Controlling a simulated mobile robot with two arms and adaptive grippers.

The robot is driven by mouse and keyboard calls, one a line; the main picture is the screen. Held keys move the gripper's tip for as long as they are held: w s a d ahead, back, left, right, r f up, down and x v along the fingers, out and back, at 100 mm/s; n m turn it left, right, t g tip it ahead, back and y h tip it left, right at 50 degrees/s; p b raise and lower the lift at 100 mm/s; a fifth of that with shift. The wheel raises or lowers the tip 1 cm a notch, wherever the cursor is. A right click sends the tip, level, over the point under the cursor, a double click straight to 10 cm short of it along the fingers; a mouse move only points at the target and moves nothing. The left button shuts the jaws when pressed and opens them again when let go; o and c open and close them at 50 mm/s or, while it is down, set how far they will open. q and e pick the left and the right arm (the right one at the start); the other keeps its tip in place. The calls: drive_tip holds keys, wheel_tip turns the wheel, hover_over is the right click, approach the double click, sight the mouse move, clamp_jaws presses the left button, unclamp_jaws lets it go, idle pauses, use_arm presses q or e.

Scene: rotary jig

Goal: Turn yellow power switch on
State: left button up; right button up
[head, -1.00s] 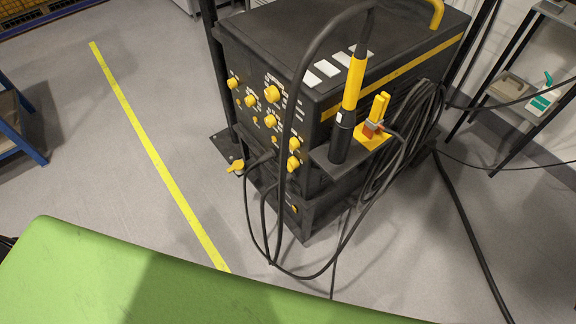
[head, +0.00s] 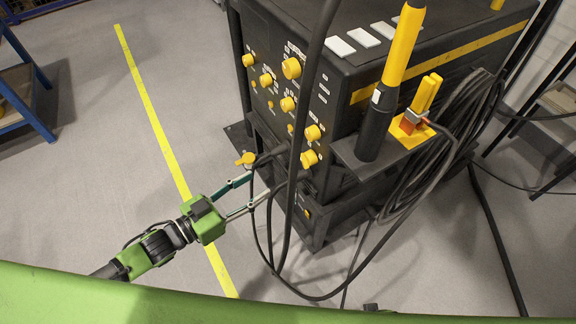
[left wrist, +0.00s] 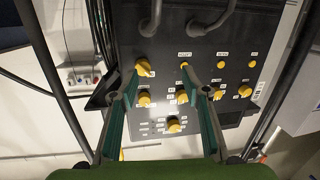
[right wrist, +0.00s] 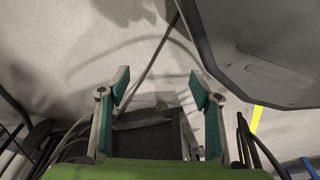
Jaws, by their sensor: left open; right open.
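A black machine (head: 400,90) stands in the head view, its front panel carrying several yellow knobs. A yellow lever-like switch (head: 245,159) sits at the panel's lower left, beside a cable; I cannot read its label. My left gripper (head: 257,186) is open and empty, its fingertips just below this switch and close to the cables. In the left wrist view the open left gripper (left wrist: 165,90) faces the panel. A yellow knob with a raised grip (left wrist: 145,67) shows near its left fingertip. My right gripper (right wrist: 160,80) is open and empty in the right wrist view.
Black cables (head: 285,215) hang in front of the panel. A black and yellow torch (head: 390,90) stands on a side shelf with an orange and yellow clamp (head: 415,115). A blue-framed table (head: 25,100) is at far left. Floor left of the machine is clear.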

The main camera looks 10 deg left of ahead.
sight(303, 162)
use_arm(q)
drive_tip(key=w+d+r, duration=0.1)
drive_tip(key=w+d, duration=0.1)
drive_tip(key=d, duration=0.2)
drive_tip(key=w+d+r+h+b, duration=0.1)
drive_tip(key=w+d, duration=0.1)
drive_tip(key=d, duration=0.2)
drive_tip(key=w+d+r+h, duration=0.1)
drive_tip(key=w+d, duration=0.1)
drive_tip(key=d, duration=0.2)
drive_tip(key=shift+w+r+m+g, duration=0.15)
drive_tip(key=shift+w+m+g, duration=0.15)
drive_tip(key=shift+w+m, duration=0.1)
use_arm(e)
drive_tip(key=w+r, duration=0.2)
drive_tip(key=w, duration=0.1)
drive_tip(key=shift+w+a+r, duration=0.2)
drive_tip(key=shift+a+r, duration=0.1)
drive_tip(key=shift+r, duration=0.1)
use_arm(q)
drive_tip(key=shift+c, duration=0.4)
use_arm(e)
drive_tip(key=shift+s, duration=0.1)
use_arm(q)
drive_tip(key=shift+a, duration=0.1)
drive_tip(key=c, duration=1)
use_arm(e)
drive_tip(key=shift+s+f, duration=0.15)
drive_tip(key=shift+s, duration=0.2)
